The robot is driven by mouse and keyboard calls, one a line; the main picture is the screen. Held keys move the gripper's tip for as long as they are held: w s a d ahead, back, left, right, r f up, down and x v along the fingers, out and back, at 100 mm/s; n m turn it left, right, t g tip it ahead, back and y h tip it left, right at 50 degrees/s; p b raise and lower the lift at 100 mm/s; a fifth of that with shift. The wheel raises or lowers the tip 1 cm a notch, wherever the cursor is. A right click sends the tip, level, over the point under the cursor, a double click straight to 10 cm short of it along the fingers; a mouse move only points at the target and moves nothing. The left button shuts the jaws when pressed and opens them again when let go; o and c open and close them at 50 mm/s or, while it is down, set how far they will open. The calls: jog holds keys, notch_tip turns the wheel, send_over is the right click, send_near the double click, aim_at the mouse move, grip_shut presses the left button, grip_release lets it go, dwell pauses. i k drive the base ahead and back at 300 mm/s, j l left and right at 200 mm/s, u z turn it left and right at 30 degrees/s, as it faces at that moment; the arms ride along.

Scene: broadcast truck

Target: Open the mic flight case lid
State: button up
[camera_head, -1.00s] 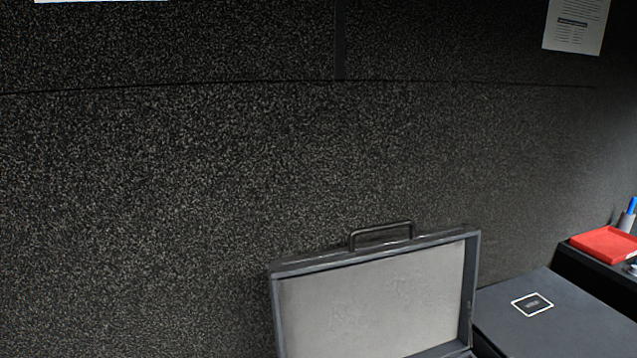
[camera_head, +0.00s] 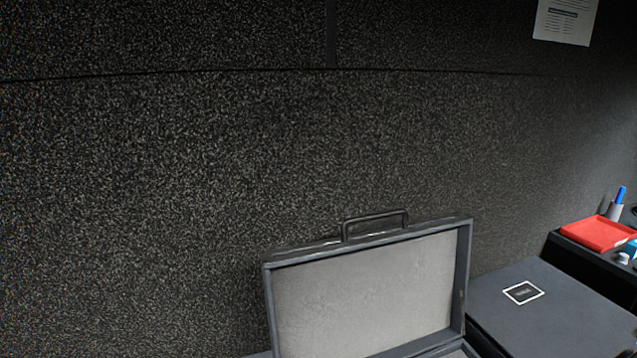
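The mic flight case lid (camera_head: 365,290) stands raised, with its pale grey lining facing me and its dark frame around it. A black handle (camera_head: 375,215) sits on the lid's top edge. The lower part of the case is mostly cut off by the bottom edge of the view. My gripper is not in view.
A closed dark box (camera_head: 550,315) with a white-bordered label lies right of the case. A red tray (camera_head: 598,233) and a pen cup (camera_head: 615,211) with a blue pen are on a dark surface at the far right. A speckled dark wall (camera_head: 180,170) rises behind.

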aim_at(377, 293)
jog(key=j+u, duration=1.05)
jog(key=i+l, duration=0.05)
jog(key=l, duration=0.05)
